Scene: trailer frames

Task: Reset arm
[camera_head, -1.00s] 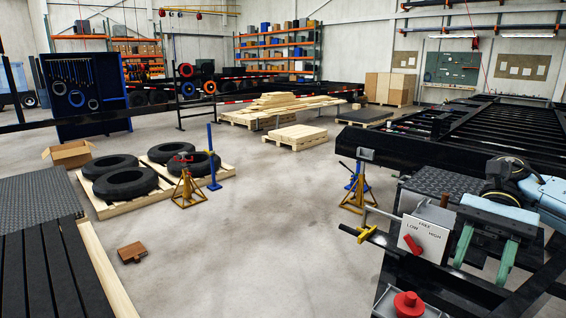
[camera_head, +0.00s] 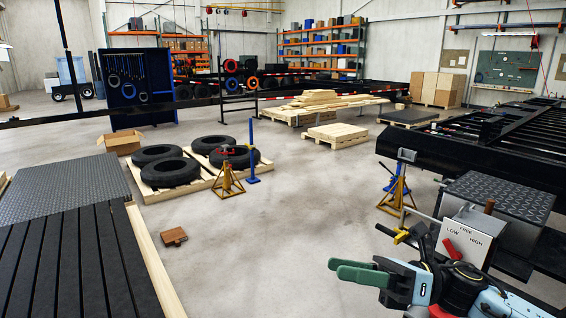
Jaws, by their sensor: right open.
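My right gripper (camera_head: 338,268) reaches in from the bottom right with its green fingers pointing left. It is open, and I see nothing between the fingers. It is in front of and to the left of a light grey control box (camera_head: 470,238) marked LOW, FREE and HIGH, apart from its red lever (camera_head: 449,248). My right arm hides the lower part of the box. A bit of red (camera_head: 440,312) shows at the bottom edge beneath my arm. My left gripper is not in view.
A black trailer frame (camera_head: 430,155) runs along the right, with a yellow jack stand (camera_head: 395,190) at its near end. Tires on pallets (camera_head: 170,172) and another jack stand (camera_head: 227,182) stand left of centre. A black deck (camera_head: 75,262) fills the lower left.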

